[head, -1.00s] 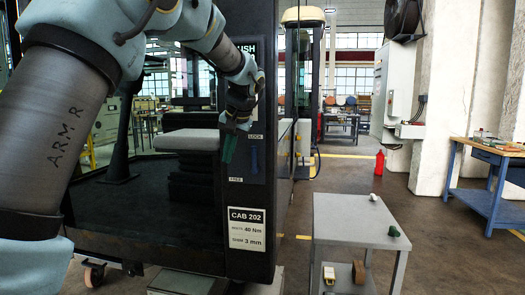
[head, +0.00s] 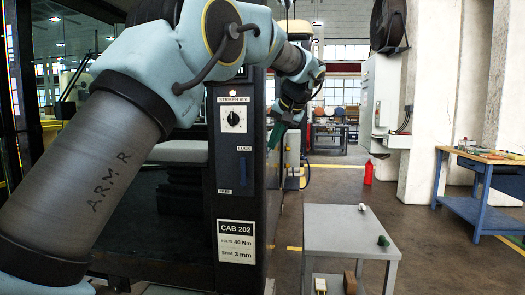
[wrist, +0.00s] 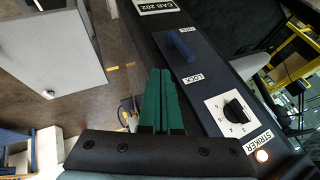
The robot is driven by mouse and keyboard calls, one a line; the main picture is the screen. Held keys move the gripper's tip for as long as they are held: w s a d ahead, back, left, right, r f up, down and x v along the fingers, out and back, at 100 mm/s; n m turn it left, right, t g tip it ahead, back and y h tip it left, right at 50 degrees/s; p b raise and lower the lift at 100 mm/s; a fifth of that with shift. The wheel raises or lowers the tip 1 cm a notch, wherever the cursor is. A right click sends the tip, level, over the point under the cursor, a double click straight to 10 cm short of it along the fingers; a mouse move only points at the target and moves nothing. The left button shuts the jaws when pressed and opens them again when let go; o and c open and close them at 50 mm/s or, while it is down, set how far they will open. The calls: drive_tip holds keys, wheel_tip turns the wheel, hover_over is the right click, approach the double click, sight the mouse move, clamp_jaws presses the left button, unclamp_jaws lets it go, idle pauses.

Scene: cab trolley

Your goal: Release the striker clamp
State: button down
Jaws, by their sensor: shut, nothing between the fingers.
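The cab post carries a dark panel with a blue lever (head: 242,168) between a LOCK label above and a FREE label at lower left. The lever stands along the panel, its end by LOCK. In the wrist view the blue lever (wrist: 181,46) lies at upper right, apart from my fingers. A black STRIKER dial (head: 233,118) on a white plate sits above the lever; it also shows in the wrist view (wrist: 236,111). My gripper (head: 278,135) is shut and empty, its green fingers (wrist: 160,98) beside the panel's right edge, touching nothing visible.
A grey trolley (head: 345,230) with small items on top and below stands at lower right. A blue workbench (head: 480,190) and a red bottle (head: 368,172) are farther back. A CAB 202 card (head: 236,241) is below the lever. The floor between trolley and bench is clear.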

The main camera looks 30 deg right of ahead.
drive_tip(key=p, duration=0.2)
approach(244, 171)
drive_tip(key=d+f, duration=0.3)
drive_tip(key=d, duration=0.1)
drive_tip(key=shift+w+a+f+p, duration=0.25)
drive_tip(key=shift+w+a+p, duration=0.3)
drive_tip(key=shift+w, duration=0.3)
drive_tip(key=shift+w+a+f+p, duration=0.3)
drive_tip(key=shift+w+a+p, duration=0.1)
drive_tip(key=shift+w+a, duration=0.35)
drive_tip(key=shift+w, duration=0.15)
drive_tip(key=shift+w+a+r, duration=0.1)
drive_tip(key=shift+w+a, duration=0.05)
